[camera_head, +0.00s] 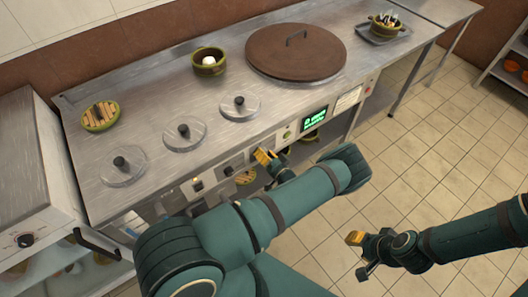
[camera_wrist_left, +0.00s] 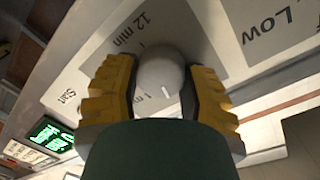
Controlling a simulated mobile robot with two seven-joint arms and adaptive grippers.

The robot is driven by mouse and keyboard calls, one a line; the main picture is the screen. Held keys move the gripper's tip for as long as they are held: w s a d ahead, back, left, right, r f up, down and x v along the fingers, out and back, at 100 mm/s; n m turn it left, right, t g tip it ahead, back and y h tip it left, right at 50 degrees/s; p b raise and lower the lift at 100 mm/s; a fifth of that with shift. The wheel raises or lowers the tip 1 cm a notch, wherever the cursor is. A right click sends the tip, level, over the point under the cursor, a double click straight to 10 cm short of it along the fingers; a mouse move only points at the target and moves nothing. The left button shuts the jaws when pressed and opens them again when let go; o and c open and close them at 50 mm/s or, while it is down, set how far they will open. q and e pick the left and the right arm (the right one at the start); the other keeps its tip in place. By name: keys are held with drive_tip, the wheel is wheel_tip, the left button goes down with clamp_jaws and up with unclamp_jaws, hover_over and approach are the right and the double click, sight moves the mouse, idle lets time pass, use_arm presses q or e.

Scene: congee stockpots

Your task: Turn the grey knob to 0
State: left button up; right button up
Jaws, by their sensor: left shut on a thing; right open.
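The grey knob (camera_wrist_left: 160,70) is round with a short white mark and shows in the left wrist view. It sits on a panel with a dial printed "12 min" and "Start". My left gripper (camera_head: 267,156) is at the counter's front panel, and its yellow fingers (camera_wrist_left: 160,92) are shut on the knob, one on each side. The white mark points toward the lower right of that view. No 0 can be made out. In the head view the gripper hides the knob. My right gripper (camera_head: 361,254) is open and empty above the floor.
A green-lit display (camera_head: 314,119) is on the panel right of my left gripper; it also shows in the wrist view (camera_wrist_left: 52,134). The steel counter (camera_head: 150,110) carries small lids, bowls and a large brown lid (camera_head: 296,58). Floor (camera_head: 440,140) is clear.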

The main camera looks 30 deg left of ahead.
use_arm(q)
drive_tip(key=shift+w+r+n+p, duration=0.15)
drive_tip(key=shift+n+p, duration=0.1)
drive_tip(key=shift+n, duration=0.3)
drive_tip(key=shift+s+r+n+p, duration=0.1)
drive_tip(key=shift+n+p, duration=0.15)
drive_tip(key=shift+n, duration=0.3)
drive_tip(key=shift+a+n, duration=0.1)
drive_tip(key=shift+n, duration=0.2)
drive_tip(key=o, duration=1.2)
drive_tip(key=shift+f, duration=0.1)
drive_tip(key=v, duration=1.2)
